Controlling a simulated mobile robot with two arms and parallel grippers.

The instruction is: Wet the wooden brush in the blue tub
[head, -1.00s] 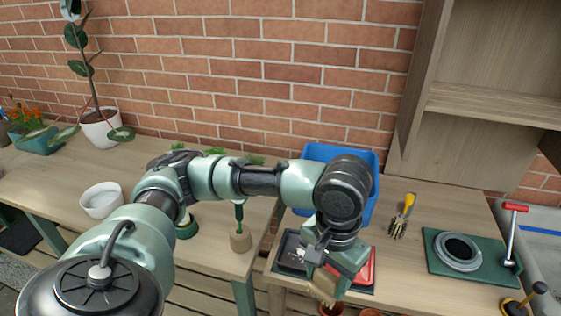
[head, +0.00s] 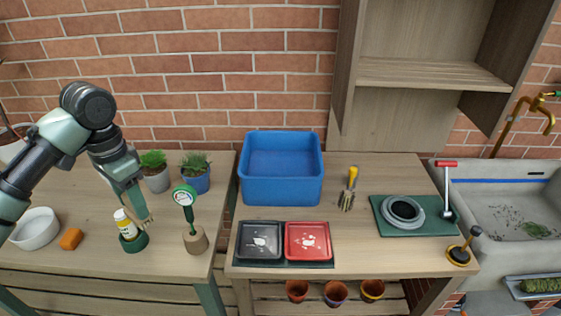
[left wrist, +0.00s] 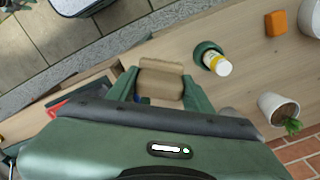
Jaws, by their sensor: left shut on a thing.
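The blue tub (head: 282,190) stands on the right-hand bench against the brick wall. Its inside looks plain blue; I cannot tell the water level. My left gripper (head: 134,196) is shut on the wooden brush (head: 145,215), with little of it showing below the fingers. They are over the left bench, left of the tub and well apart from it. In the left wrist view the brush (left wrist: 161,80) shows as a tan block between the fingers of the left gripper (left wrist: 160,92). My right gripper is out of view.
Near the brush are a bottle in a green ring (head: 127,226), a dial gauge on a wooden block (head: 196,240) and potted plants (head: 196,182). A black tray (head: 260,252) and a red tray (head: 308,255) lie before the tub.

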